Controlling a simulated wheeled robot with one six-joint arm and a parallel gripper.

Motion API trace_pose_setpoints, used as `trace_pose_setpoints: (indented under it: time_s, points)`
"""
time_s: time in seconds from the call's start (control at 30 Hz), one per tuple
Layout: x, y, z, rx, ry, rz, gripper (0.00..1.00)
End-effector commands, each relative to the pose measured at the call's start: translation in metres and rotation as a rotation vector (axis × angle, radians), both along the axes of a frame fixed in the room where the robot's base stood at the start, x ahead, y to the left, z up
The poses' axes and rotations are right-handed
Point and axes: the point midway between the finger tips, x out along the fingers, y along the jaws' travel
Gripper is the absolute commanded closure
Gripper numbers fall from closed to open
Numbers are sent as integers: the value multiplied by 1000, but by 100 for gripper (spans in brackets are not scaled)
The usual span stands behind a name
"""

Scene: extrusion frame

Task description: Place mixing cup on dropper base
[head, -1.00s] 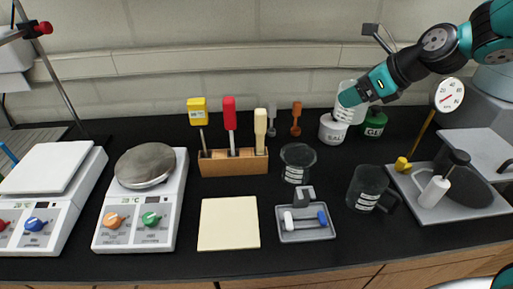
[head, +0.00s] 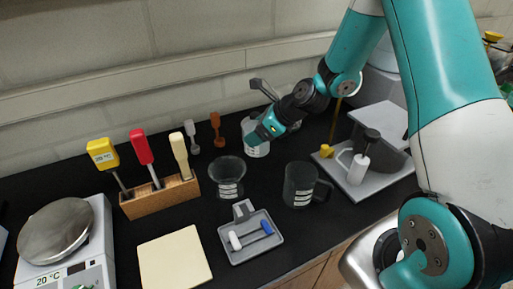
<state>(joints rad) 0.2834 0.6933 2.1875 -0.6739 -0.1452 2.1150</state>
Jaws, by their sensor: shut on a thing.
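The mixing cup (head: 249,126) looks pale and translucent and is mostly hidden behind my gripper. My gripper (head: 262,130) is shut on it at the back of the bench, over a white jar (head: 257,150). I cannot tell whether the cup touches the jar. The grey base plate (head: 347,184) at the right looks like the dropper base. It bears a white bottle with a dark top (head: 358,168), a dark rounded part and a yellow upright rod. My gripper is to the left of this plate and apart from it.
A grey tray (head: 262,253), a cream board (head: 174,262) and a wooden tool rack (head: 160,197) are further left. My arm covers the right side.

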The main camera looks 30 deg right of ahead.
Motion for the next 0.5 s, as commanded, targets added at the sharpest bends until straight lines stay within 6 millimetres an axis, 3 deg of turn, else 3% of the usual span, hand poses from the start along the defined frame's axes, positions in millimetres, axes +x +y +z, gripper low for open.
trace_pose_setpoints:
  time_s: [0.1,0.5]
  points:
    - [0,0,-21,2,3,-1,54]
    - [0,0,-64,2,2,0,54]
